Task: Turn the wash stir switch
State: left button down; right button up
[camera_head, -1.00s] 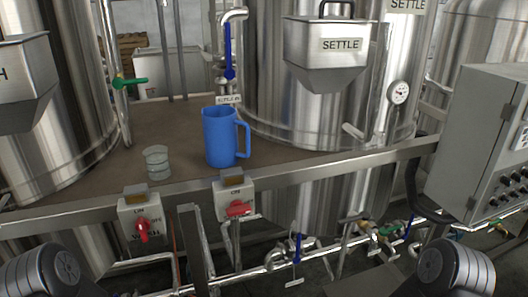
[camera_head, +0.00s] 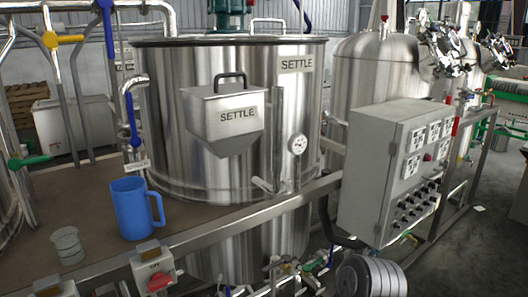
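A small switch box with a red knob (camera_head: 159,281) is mounted on the platform's front edge at the bottom left, below the SETTLE tank (camera_head: 200,160). Its label appears to read OFF. A second switch box (camera_head: 55,290) is cut off by the bottom edge at the far left, and its knob is out of view. I cannot read a wash label on either box.
A blue jug (camera_head: 132,208) and a clear beaker (camera_head: 67,246) stand on the brown platform (camera_head: 88,195). A grey control cabinet (camera_head: 372,160) with black knobs projects at the right. Pipes and valves run below the platform.

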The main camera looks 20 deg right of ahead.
aim_at(401, 205)
jog(key=z, duration=1.6)
